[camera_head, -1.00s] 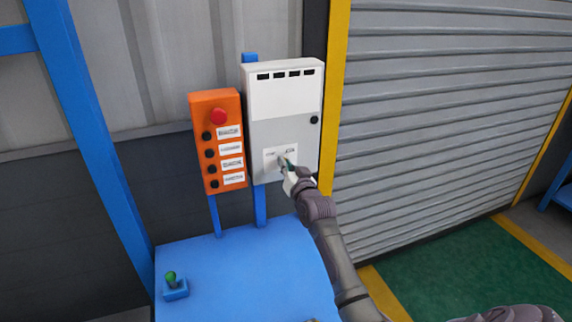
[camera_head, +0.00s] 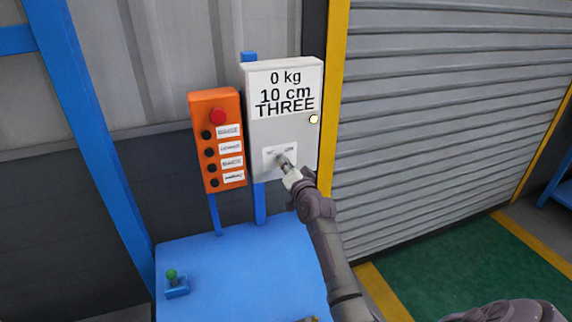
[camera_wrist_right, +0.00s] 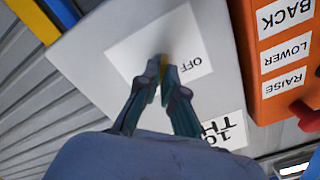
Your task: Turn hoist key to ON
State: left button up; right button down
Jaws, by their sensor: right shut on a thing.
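The hoist control box (camera_head: 257,148) is grey and white and hangs on a blue post. Its display (camera_head: 285,92) reads "0 kg", "10 cm", "THREE", and the round lamp (camera_head: 314,119) at its right edge glows. Low on the box is a white key label (camera_head: 271,165); in the wrist view the word OFF shows on this label (camera_wrist_right: 187,42). My right gripper (camera_head: 286,164) is at the label, its fingers (camera_wrist_right: 166,72) shut on the hoist key (camera_wrist_right: 164,62). Only a yellowish sliver of the key shows between them, so its angle is hidden. My left gripper is out of view.
An orange button box (camera_head: 208,118) with a red button (camera_head: 218,117) hangs just left of the control box. A blue table (camera_head: 245,270) below carries a small green-knobbed lever (camera_head: 173,280). A grey shutter (camera_head: 430,110) is at the right.

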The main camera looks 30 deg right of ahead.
jog(key=c, duration=1.3)
grip_release()
jog(key=v, duration=1.2)
jog(key=shift+f, duration=0.1)
jog(key=shift+s+f, duration=0.1)
